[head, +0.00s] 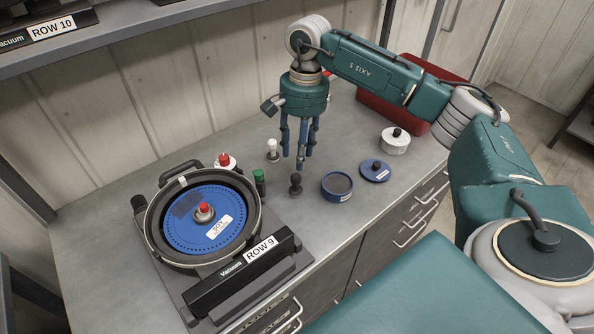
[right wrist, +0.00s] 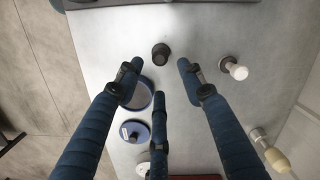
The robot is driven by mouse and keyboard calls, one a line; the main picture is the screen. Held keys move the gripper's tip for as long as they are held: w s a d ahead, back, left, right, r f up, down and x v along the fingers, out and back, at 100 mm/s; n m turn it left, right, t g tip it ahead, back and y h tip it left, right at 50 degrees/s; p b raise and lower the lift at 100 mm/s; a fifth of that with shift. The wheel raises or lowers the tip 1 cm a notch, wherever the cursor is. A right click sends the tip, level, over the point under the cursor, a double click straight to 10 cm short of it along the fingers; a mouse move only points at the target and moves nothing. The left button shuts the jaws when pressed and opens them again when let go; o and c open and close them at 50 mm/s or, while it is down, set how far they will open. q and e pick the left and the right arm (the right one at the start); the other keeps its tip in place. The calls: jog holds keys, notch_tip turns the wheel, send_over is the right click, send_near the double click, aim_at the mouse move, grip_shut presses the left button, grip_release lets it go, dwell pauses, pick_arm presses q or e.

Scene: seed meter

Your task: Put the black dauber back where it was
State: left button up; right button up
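The black dauber (head: 295,185) stands upright on the grey counter, between the seed meter and the open blue tin (head: 337,187). It also shows in the right wrist view (right wrist: 160,53), ahead of the fingertips. My right gripper (head: 300,158) is open and empty, fingers pointing down, above and slightly behind the dauber in the head view. Its spread fingers (right wrist: 160,80) fill the lower wrist view, with nothing between them. A blue lid with a black knob (head: 375,170) lies beside the tin. My left gripper is not in view.
The seed meter with a blue disc (head: 230,238) stands at left on a dark base. A white-topped dauber (head: 272,150), a green-capped one (head: 260,182) and a white round tin (head: 395,140) stand nearby. A red bin (head: 372,104) is behind. A beige-handled object (right wrist: 277,160) shows in the wrist view.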

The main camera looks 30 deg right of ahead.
notch_tip(320, 180, up, 2)
jog(key=shift+d+r, duration=0.1)
jog(key=shift+r, duration=0.15)
dwell(0.4)
